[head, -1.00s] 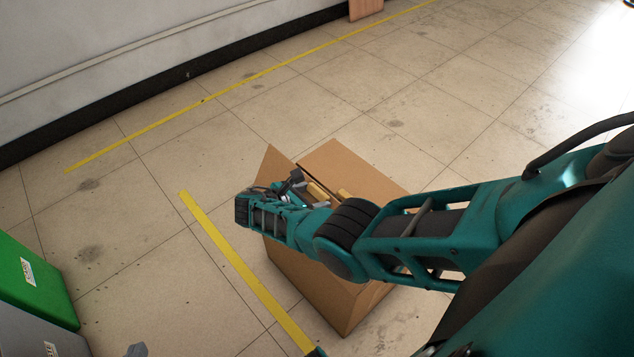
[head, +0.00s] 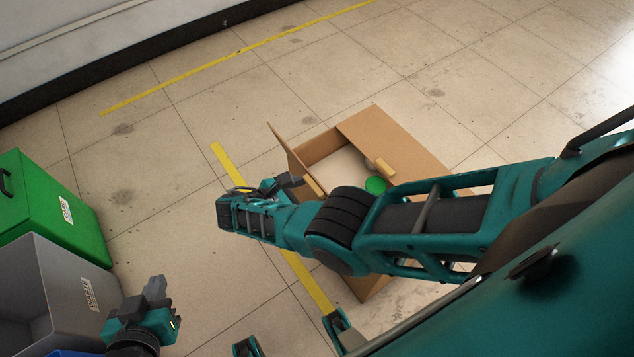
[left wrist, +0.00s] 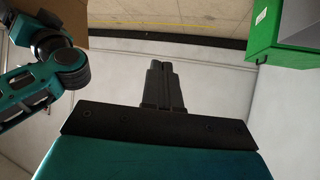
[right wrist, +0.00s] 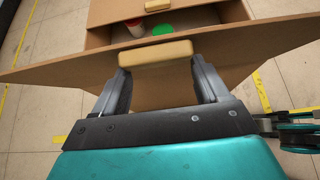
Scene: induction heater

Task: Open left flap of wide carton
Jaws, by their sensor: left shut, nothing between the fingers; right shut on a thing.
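The wide brown carton (head: 350,290) stands on the floor, partly hidden behind my right arm. Its left flap (right wrist: 60,70) is lifted away from the opening, and the interior (head: 338,168) shows. A wooden handle block (right wrist: 155,54) on this flap lies between the fingers of my right gripper (right wrist: 158,75), which is shut on it. The right flap (head: 405,145) has its own wooden block (head: 385,168) and lies over part of the opening. My left gripper (head: 155,290) is shut and empty, away from the carton at lower left; it also shows in the left wrist view (left wrist: 162,70).
A green round object (head: 375,185) is inside the carton, with a red and white item (right wrist: 135,27) beside it. A green bin (head: 50,205) and a grey bin (head: 55,295) stand at the left. Floor behind the carton is clear.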

